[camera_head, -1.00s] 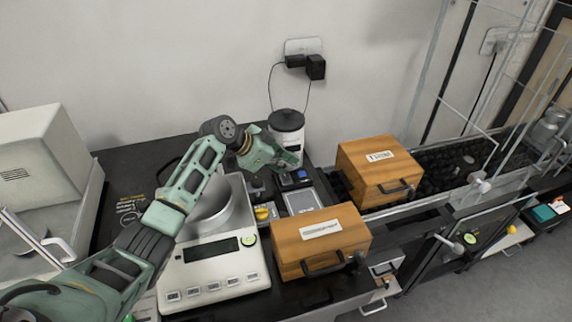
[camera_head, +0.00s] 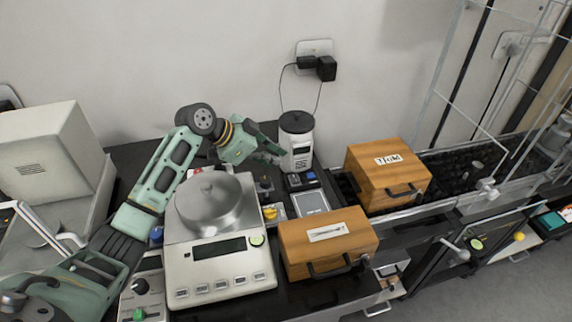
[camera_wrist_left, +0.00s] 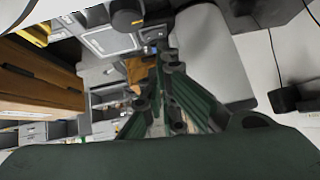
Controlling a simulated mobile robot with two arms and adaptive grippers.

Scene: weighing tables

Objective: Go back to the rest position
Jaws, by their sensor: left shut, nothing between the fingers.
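My left arm comes in from the left in the head view, bent up over the back of the black table (camera_head: 130,158). Its green gripper (camera_head: 280,153) is raised behind the white scale and beside the white canister with a black lid (camera_head: 298,140). I cannot tell from the head view whether it touches the canister. In the left wrist view the fingers (camera_wrist_left: 160,62) lie close together, with nothing between them. My right gripper is in neither view.
A white scale (camera_head: 220,262) with a round metal pan (camera_head: 212,205) stands below the arm. Two wooden boxes (camera_head: 330,243) (camera_head: 388,175) stand to the right. A white machine (camera_head: 45,150) stands at far left. A wall socket with black plugs (camera_head: 318,62) is behind.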

